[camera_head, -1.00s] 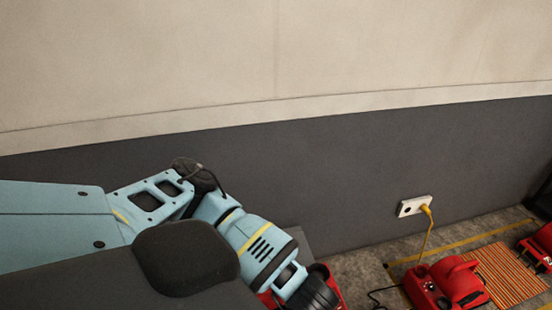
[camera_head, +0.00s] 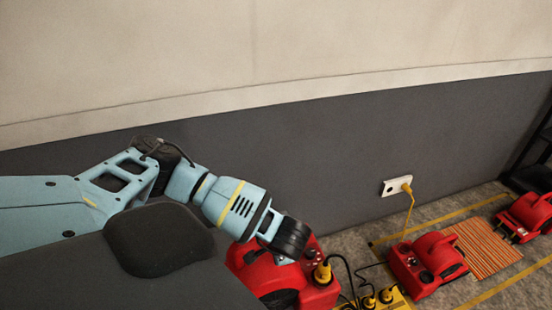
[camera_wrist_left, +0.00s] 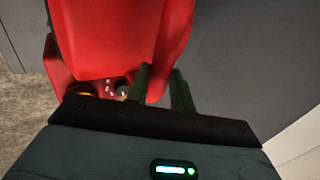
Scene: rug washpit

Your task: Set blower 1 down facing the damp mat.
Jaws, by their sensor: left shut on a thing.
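A red blower (camera_head: 285,278) hangs at my left gripper (camera_head: 280,252), low in the centre of the head view. In the left wrist view the red housing (camera_wrist_left: 115,40) fills the upper left, and my left gripper (camera_wrist_left: 160,85) is shut on it. The exact contact is partly hidden. The striped orange mat (camera_head: 487,247) lies on the floor at the right. Another red blower (camera_head: 428,265) stands left of the mat, and a third (camera_head: 527,215) stands right of it. I cannot read a number on any. My right gripper is not in view.
A wall socket (camera_head: 397,187) holds a yellow plug and cord. A yellow power strip (camera_head: 385,299) with plugs and black cables lies between the held blower and the blower left of the mat. Yellow lines (camera_head: 450,223) mark the floor. A dark rack stands at the far right.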

